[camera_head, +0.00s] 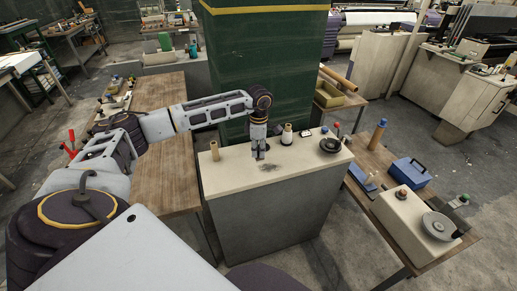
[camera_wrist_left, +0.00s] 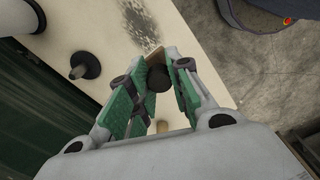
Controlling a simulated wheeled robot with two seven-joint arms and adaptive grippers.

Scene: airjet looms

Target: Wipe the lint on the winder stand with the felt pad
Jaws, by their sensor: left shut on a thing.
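The winder stand (camera_head: 228,178) is a grey block with a pale top; its top (camera_wrist_left: 100,22) fills much of the left wrist view. The lint (camera_head: 268,168) is a dark speckled smear on that top, and it also shows in the left wrist view (camera_wrist_left: 142,24), just beyond my fingertips. My left gripper (camera_head: 259,155) points down over the stand beside the lint. It is shut on the dark round knob of the felt pad (camera_wrist_left: 158,78); a thin brown edge shows between the fingers. Fingers hide most of the pad, and I cannot tell whether it touches the top. My right gripper is out of view.
A tan cone (camera_head: 214,151) stands left on the top. A white spool (camera_head: 287,134) and a black round dish (camera_head: 330,145) stand at the back right. A green pillar (camera_head: 262,70) rises behind. Wooden tables flank the stand; a blue box (camera_head: 409,172) is on the right one.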

